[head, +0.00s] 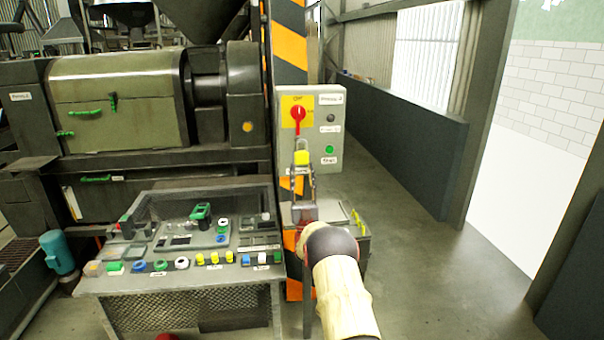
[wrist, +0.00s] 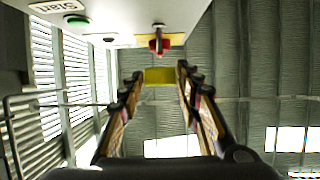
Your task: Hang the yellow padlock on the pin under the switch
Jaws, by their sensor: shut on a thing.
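The yellow padlock (head: 302,158) is between the fingertips of my gripper (head: 302,170), in front of the lower part of a grey switch box (head: 325,115). In the wrist view the padlock (wrist: 159,77) is a yellow block held between both fingertips. The red switch (head: 298,114) sits on a yellow plate on the box, above the padlock; it also shows in the wrist view (wrist: 158,44).
A green button (head: 329,150) is on the box, right of the padlock. A control desk (head: 180,277) with several buttons stands at lower left, below a green press machine (head: 115,100). A striped post (head: 289,45) is behind the box. Open floor (head: 425,265) lies to the right.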

